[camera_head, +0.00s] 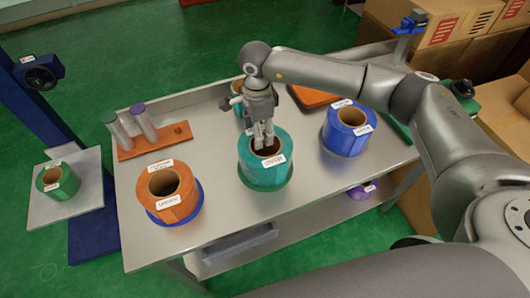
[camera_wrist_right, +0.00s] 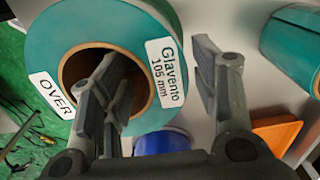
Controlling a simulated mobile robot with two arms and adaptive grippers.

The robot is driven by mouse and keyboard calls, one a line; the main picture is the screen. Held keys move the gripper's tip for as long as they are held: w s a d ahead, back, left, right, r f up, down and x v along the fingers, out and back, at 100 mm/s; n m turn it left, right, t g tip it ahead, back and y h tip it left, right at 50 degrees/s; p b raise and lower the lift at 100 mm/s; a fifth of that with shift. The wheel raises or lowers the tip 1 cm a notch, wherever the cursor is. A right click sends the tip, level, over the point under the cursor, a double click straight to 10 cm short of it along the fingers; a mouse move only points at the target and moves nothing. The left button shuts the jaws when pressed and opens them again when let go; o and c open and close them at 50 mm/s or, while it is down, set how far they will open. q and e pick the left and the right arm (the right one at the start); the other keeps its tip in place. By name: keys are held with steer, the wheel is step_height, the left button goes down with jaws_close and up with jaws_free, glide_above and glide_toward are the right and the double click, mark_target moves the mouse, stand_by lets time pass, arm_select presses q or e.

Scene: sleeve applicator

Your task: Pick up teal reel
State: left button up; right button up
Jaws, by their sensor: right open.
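A teal reel (camera_head: 258,175) with a brown core and a white label stands upright on a dark green disc at the middle of the table. My right gripper (camera_head: 264,143) points down over it, its fingertips at the core's opening. In the right wrist view the teal reel (camera_wrist_right: 140,30) carries labels reading "Glavento 105 mm" and "OVER". There the right gripper (camera_wrist_right: 155,65) is open: one finger overlaps the core hole, the other shows past the reel's outer edge. Finger depth is unclear. My left gripper is not in view.
An orange reel (camera_head: 167,193) stands to the left, a blue reel (camera_head: 345,130) to the right. Another teal reel (camera_head: 238,103) is behind, partly hidden by my gripper. An orange holder with cylinders (camera_head: 155,142) is at the back left. A green reel (camera_head: 57,182) sits on a side platform.

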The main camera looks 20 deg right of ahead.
step_height(320, 180, down, 4)
steer(key=shift+r+p, duration=0.2)
steer(key=shift+p, duration=0.35)
steer(key=shift+f, duration=0.35)
steer(key=shift+c, duration=0.3)
steer(key=c, duration=0.5)
jaws_close()
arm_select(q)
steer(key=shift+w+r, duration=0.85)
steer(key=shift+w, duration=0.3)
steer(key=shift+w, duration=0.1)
arm_select(e)
steer(key=shift+w+r, duration=0.15)
steer(key=shift+r, duration=0.1)
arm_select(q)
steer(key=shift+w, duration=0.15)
arm_select(e)
steer(key=shift+w+f, duration=0.1)
